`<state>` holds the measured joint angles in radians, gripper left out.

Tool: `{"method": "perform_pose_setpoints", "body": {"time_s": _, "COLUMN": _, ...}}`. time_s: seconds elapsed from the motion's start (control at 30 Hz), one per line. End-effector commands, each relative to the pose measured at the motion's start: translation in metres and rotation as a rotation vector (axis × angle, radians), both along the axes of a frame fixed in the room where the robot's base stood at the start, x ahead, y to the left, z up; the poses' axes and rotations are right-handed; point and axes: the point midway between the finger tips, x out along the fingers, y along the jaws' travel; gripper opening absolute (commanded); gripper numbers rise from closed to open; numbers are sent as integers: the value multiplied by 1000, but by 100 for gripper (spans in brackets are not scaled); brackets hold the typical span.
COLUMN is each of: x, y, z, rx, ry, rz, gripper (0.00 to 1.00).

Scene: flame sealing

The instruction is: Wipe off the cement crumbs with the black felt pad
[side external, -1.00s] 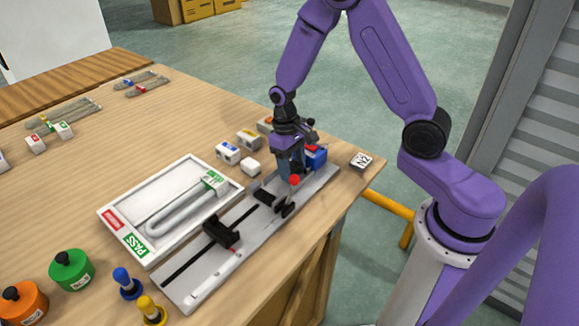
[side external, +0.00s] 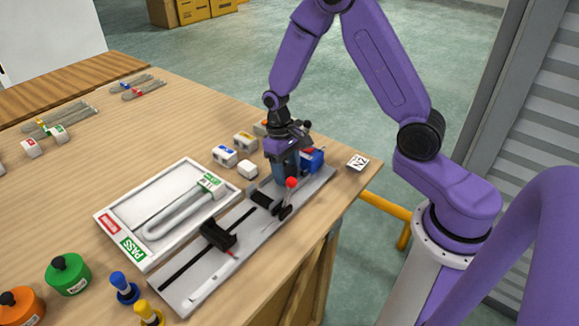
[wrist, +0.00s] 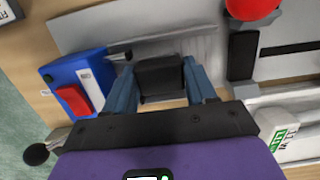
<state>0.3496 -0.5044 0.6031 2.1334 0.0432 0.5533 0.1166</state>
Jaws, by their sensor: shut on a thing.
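My gripper (side external: 286,170) is low over the far right end of the grey rail fixture (side external: 190,290), beside the blue box with a red button (side external: 313,159). In the wrist view its two blue-grey fingers (wrist: 159,68) are shut on a dark block, which looks like the black felt pad (wrist: 160,82). The pad is over or near the fixture's grey plate; I cannot tell if it touches. In the side view the fingers and fixture parts hide the pad. I cannot make out any cement crumbs.
A red-knobbed lever (side external: 292,183) stands close to my gripper. A black clamp block (side external: 218,236) is farther along the rail. A white tray (side external: 112,209) holding a grey U-shaped tube is to the left. Small labelled blocks (side external: 225,155) stand behind. The table's edge is close at right.

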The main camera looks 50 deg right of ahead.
Motion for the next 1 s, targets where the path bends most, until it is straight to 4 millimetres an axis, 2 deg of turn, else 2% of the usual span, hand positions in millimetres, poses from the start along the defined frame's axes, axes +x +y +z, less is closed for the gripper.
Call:
{"method": "perform_pose_setpoints", "body": {"time_s": 0.27, "x": 0, "y": 13, "z": 0, "rx": 0, "ry": 1, "rz": 1, "gripper": 14}}
{"method": "perform_pose_setpoints", "body": {"time_s": 0.3, "x": 0, "y": 15, "z": 0, "rx": 0, "ry": 1, "rz": 1, "gripper": 6}}
{"method": "perform_pose_setpoints", "body": {"time_s": 0.37, "x": -1, "y": 17, "z": 0, "rx": 0, "ry": 1, "rz": 2, "gripper": 0}}
{"method": "perform_pose_setpoints", "body": {"time_s": 0.77, "x": -2, "y": 20, "z": 0, "rx": -1, "ry": 4, "rz": 3, "gripper": 0}}
{"method": "perform_pose_setpoints", "body": {"time_s": 1.0, "x": 0, "y": 19, "z": 15, "rx": 0, "ry": 0, "rz": 2, "gripper": 0}}
